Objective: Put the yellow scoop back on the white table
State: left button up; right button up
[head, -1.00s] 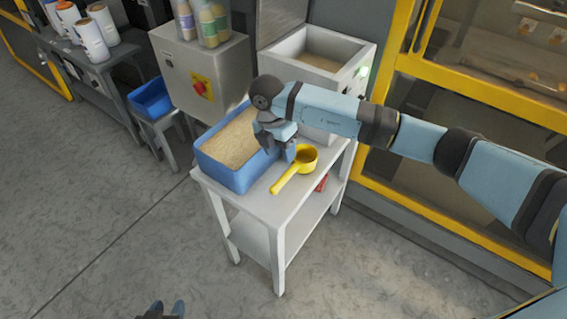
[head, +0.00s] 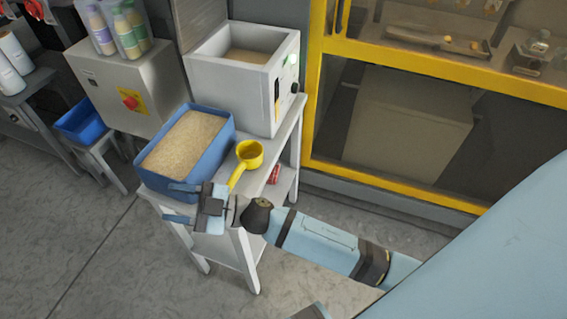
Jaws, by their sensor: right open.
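The yellow scoop (head: 250,154) rests on the white table (head: 262,178), right of the blue bin of grain. Its round cup is upright and open at the top, and its handle points toward the table's front edge. My right gripper (head: 169,203) is open and empty, its two fingers pointing left in front of the blue bin. It is apart from the scoop, left of the handle's near end. My right wrist covers part of the table's front edge. My left gripper is not in view.
The blue bin (head: 222,143) fills the table's left part. A white hopper machine (head: 245,85) stands behind it. A grey cabinet (head: 150,75) stands at left and a yellow-framed machine (head: 316,95) at right.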

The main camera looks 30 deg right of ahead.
jog(key=s+d+f+m+t+h, duration=0.4)
jog(key=d+f+m+t+h, duration=0.1)
jog(key=d+f+m+h, duration=0.75)
jog(key=s+d+f+m+g+h, duration=0.1)
jog(key=s+d+f+g+h, duration=0.2)
jog(key=s+d+f+g, duration=0.2)
jog(key=s+f, duration=0.2)
jog(key=s, duration=0.2)
jog(key=shift+f+m, duration=0.3)
jog(key=shift+m, duration=0.05)
